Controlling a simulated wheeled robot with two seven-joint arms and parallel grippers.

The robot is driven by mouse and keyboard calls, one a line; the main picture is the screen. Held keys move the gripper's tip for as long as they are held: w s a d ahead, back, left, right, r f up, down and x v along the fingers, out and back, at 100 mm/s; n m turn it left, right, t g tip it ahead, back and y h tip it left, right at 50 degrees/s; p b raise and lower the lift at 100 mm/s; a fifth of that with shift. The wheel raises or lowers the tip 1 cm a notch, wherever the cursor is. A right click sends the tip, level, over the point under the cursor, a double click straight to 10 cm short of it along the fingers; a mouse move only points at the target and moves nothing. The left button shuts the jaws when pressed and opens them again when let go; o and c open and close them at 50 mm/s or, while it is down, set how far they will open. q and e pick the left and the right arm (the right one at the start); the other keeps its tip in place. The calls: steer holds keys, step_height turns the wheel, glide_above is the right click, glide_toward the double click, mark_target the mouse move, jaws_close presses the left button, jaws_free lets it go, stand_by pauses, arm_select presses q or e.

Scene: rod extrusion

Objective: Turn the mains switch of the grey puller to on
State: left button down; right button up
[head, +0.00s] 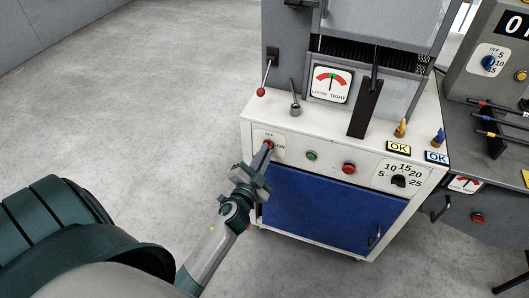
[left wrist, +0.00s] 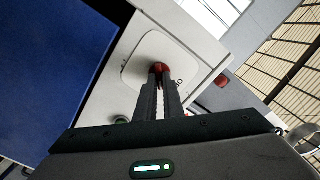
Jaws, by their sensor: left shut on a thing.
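The grey puller has a white front panel (head: 325,163) above a blue cabinet door (head: 325,210). Its mains switch (head: 269,143) is a red knob on a white plate marked OFF above and ON at the right. My left gripper (head: 266,152) reaches the plate from below and is shut on the red knob. In the left wrist view the fingers (left wrist: 159,75) close around the red knob (left wrist: 157,66), whose top shows beyond the fingertips. The fingers hide much of the knob, so I cannot tell its setting. My right gripper is in neither view.
Right of the switch are a green button (head: 312,155), a red button (head: 348,168) and a black dial (head: 398,181). A lever with a red ball (head: 261,92) and a grey lever (head: 295,108) stand above. Another machine (head: 490,70) stands at the right. Floor at the left is clear.

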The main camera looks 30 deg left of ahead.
arm_select(q)
steer(key=shift+f+m+p, duration=0.2)
steer(key=shift+m+p, duration=0.1)
steer(key=shift+m, duration=4.1)
steer(key=c, duration=1.9)
jaws_free()
steer(key=shift+d, duration=0.1)
steer(key=shift+o, duration=0.2)
steer(key=shift+s, duration=0.15)
